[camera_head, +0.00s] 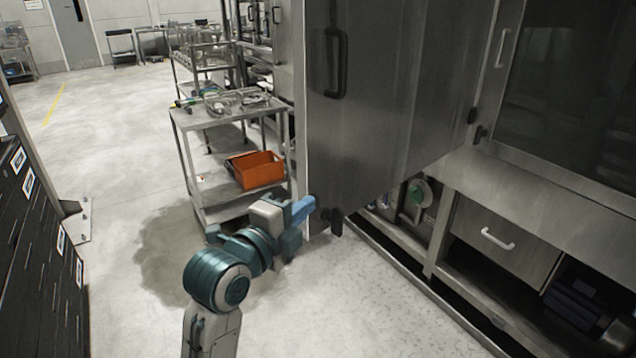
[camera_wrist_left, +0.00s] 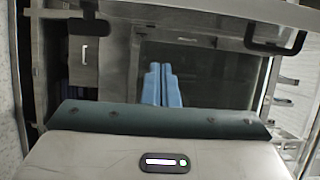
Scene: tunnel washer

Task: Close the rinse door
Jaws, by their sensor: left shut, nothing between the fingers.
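A large steel door (camera_head: 385,110) stands swung open in the head view, with a black bar handle (camera_head: 335,62) on its face. No label showing its name is readable. My left gripper (camera_head: 305,206) has blue fingers and is by the door's lower left corner; I cannot tell whether it touches. In the left wrist view its two fingers (camera_wrist_left: 161,84) are together with nothing between them, in front of a dark glass panel (camera_wrist_left: 205,75). A black handle (camera_wrist_left: 275,38) shows at the top right there. My right gripper is not in view.
A steel cart (camera_head: 190,122) with an orange bin (camera_head: 255,169) on its lower shelf stands just behind my left arm. Black drawer cabinets (camera_head: 35,240) line the left side. A steel drawer (camera_head: 505,240) sits under the counter at right. The floor (camera_head: 110,140) between cabinets and cart is mostly clear.

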